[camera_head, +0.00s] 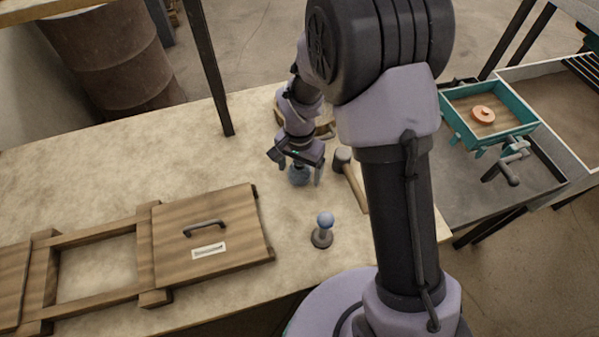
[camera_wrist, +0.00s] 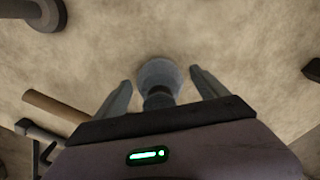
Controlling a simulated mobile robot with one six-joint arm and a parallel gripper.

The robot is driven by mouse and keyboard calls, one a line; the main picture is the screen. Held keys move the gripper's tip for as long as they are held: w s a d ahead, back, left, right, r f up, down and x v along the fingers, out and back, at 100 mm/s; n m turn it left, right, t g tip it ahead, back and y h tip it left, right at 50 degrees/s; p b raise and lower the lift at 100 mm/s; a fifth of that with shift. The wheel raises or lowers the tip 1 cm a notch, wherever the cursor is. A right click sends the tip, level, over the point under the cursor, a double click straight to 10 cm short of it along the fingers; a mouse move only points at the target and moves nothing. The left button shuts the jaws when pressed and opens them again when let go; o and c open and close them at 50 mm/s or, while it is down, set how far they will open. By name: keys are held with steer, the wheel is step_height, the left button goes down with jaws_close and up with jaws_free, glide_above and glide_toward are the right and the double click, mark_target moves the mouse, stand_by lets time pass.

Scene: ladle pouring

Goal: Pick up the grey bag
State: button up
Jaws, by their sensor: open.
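A small rounded blue-grey thing (camera_head: 299,177) stands on the pale worktop under my gripper (camera_head: 296,170); it looks like the grey bag, though its shape is too small to be sure. In the wrist view it shows as a blue-grey round body (camera_wrist: 160,73) with a darker narrow part nearer the palm. My gripper (camera_wrist: 160,80) is open, with one finger on each side of it. Gaps show between the fingers and its body in the wrist view. My gripper partly hides it in the head view.
A blue ball on a dark stand (camera_head: 322,230) is nearer the front. A wooden panel with a handle (camera_head: 208,241) lies at left. A teal tray (camera_head: 487,113) is at right. The worktop at back left is clear.

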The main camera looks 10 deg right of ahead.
steer(key=c, duration=1.5)
